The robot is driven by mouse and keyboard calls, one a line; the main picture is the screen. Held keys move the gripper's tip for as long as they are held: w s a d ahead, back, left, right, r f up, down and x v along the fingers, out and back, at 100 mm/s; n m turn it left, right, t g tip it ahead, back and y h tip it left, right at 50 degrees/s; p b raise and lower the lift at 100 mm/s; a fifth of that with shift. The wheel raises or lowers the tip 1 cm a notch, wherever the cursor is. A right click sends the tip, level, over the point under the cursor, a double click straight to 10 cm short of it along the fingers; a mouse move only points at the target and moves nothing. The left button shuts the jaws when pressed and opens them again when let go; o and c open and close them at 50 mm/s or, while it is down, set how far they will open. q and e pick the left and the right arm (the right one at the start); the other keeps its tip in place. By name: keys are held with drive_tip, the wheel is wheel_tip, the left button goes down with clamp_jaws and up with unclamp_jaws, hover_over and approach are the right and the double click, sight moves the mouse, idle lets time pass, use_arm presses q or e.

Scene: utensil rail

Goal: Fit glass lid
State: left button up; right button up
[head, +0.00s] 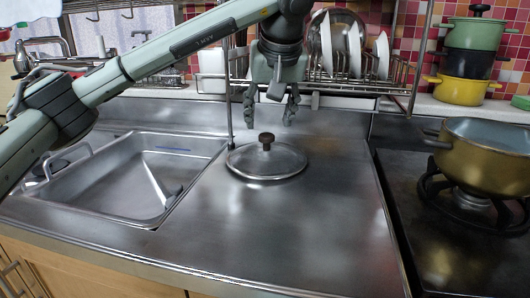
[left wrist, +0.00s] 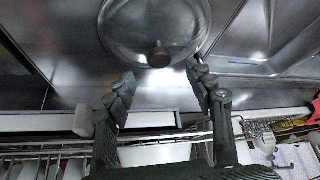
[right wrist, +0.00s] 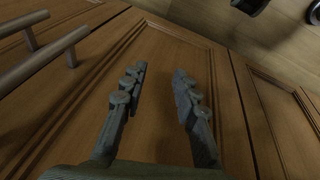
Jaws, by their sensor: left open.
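A glass lid (head: 252,163) with a metal rim and a dark brown knob (head: 266,141) lies flat on the steel counter, right of the sink. It also shows in the left wrist view (left wrist: 125,30), with its knob beyond the fingertips. My left gripper (head: 276,103) is open and empty, above and slightly behind the lid, pointing down. A gold pot (head: 485,163) without a lid stands on the stove at the right. My right gripper (right wrist: 158,85) is open and empty in front of wooden cabinet doors; it is not in the head view.
A dish rack (head: 345,80) with plates stands behind the lid, close to my left gripper. A sink (head: 150,180) lies at the left. Stacked coloured pots (head: 465,90) stand at the back right. The counter front (head: 280,240) is clear.

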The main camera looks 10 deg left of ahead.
sight(267, 135)
use_arm(q)
drive_tip(key=shift+w+a+f, duration=0.1)
drive_tip(key=shift+w+f, duration=0.05)
drive_tip(key=shift+f, duration=0.35)
drive_tip(key=x, duration=0.4)
drive_tip(key=shift+f, duration=0.35)
drive_tip(key=shift+w+a+f, duration=0.1)
drive_tip(key=shift+w+f, duration=0.05)
drive_tip(key=shift+f, duration=0.1)
drive_tip(key=shift+c, duration=0.5)
use_arm(e)
drive_tip(key=shift+a+f, duration=0.25)
drive_tip(key=shift+f, duration=0.5)
use_arm(q)
drive_tip(key=c, duration=0.5)
clamp_jaws()
use_arm(e)
drive_tip(key=shift+d+r, duration=0.1)
drive_tip(key=shift+d, duration=0.15)
